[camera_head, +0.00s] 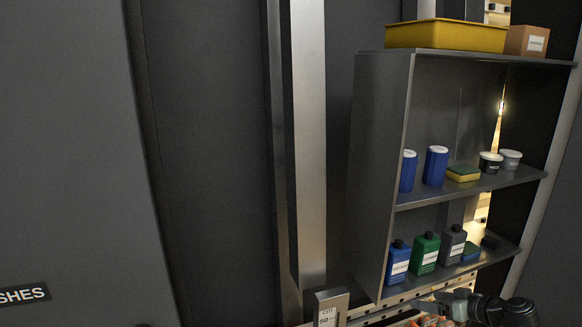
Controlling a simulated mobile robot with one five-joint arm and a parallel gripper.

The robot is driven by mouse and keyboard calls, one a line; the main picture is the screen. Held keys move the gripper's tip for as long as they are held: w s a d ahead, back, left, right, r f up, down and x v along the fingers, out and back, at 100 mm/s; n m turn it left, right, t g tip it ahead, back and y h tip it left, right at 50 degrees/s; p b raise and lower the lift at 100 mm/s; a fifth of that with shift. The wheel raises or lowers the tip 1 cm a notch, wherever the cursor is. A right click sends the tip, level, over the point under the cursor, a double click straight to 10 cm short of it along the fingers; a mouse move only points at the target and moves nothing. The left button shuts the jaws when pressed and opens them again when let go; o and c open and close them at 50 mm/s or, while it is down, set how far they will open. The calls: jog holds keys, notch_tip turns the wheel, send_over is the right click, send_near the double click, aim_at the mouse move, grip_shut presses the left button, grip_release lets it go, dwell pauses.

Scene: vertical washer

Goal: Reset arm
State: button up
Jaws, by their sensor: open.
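My gripper (430,308) shows at the bottom right edge, with its dark arm joints to its right. It is small in the picture and partly cut off by the frame edge. It points to the left, below the lower shelf of the grey shelf unit (380,160). Its jaws are open, and I see nothing held between them. Most of my arm is out of the picture.
Blue, green and grey bottles (425,253) stand on the lower shelf. Blue containers (435,166), a sponge (463,174) and small tubs (510,160) are on the upper shelf. A yellow tray (445,36) and brown box (527,41) sit on top. A metal post (307,140) stands left.

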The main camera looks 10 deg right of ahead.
jog(key=w+a+f+g+b, duration=0.35)
jog(key=a+f, duration=0.55)
jog(key=a, duration=0.3)
jog(key=w+a+f+g+b, duration=0.35)
jog(key=a+f, duration=0.45)
jog(key=a, duration=0.3)
jog(key=s+a+f+g+h+b, duration=0.1)
jog(key=a+f+g+h+b, duration=0.1)
jog(key=a, duration=0.6)
jog(key=s+a+f+m+g+h+b, duration=0.1)
jog(key=a+f+g+h+b, duration=0.1)
jog(key=a+f+b, duration=0.2)
jog(key=a+f, duration=0.3)
jog(key=a, duration=0.1)
jog(key=shift+s+f+b, duration=0.15)
jog(key=shift+b, duration=0.15)
